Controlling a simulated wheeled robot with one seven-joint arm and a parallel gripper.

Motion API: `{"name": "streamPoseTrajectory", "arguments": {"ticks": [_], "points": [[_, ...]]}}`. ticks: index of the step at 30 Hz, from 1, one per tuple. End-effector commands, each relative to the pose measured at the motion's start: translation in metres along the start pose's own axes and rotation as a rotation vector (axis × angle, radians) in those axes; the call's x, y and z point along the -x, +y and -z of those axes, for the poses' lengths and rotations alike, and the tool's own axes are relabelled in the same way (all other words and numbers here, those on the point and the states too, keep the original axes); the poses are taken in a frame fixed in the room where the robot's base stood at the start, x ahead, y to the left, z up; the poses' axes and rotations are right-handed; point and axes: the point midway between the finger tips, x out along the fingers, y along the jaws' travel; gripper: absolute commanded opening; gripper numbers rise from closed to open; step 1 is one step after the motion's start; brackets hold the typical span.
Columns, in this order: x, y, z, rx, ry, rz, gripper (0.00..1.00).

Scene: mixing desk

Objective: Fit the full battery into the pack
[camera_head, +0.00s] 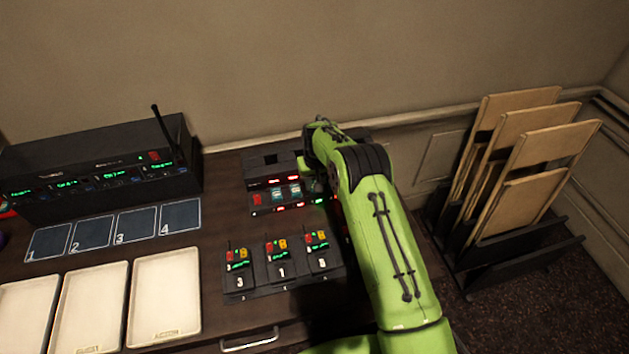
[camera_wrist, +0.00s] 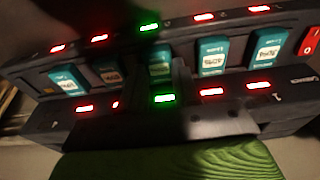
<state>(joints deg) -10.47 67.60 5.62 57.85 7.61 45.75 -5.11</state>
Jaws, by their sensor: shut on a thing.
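In the wrist view, a dark charger (camera_wrist: 40,122) holds a row of teal batteries, with a lamp above and below each bay. The middle battery (camera_wrist: 160,70) sits between the only two green lamps; the other lamps are red. My gripper (camera_wrist: 172,78) is at that middle bay, shut on this battery, which still appears to be in its bay. Shadow hides much of the fingers. In the head view my arm covers the gripper and the charger's right end. Three dark packs, left (camera_head: 239,282), middle (camera_head: 280,274) and right (camera_head: 321,264), lie in front of the charger.
A rack receiver (camera_head: 100,190) with an antenna stands at the left. Numbered dark squares (camera_head: 135,226) and pale trays (camera_head: 165,300) lie before it. Wooden boards (camera_head: 525,150) stand in a floor rack at right.

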Motion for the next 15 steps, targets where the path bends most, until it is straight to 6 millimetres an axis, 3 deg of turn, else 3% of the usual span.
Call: {"name": "streamPoseTrajectory", "arguments": {"ticks": [15], "points": [[0.019,0.0,0.003,0.0,0.001,0.0,0.14]]}}
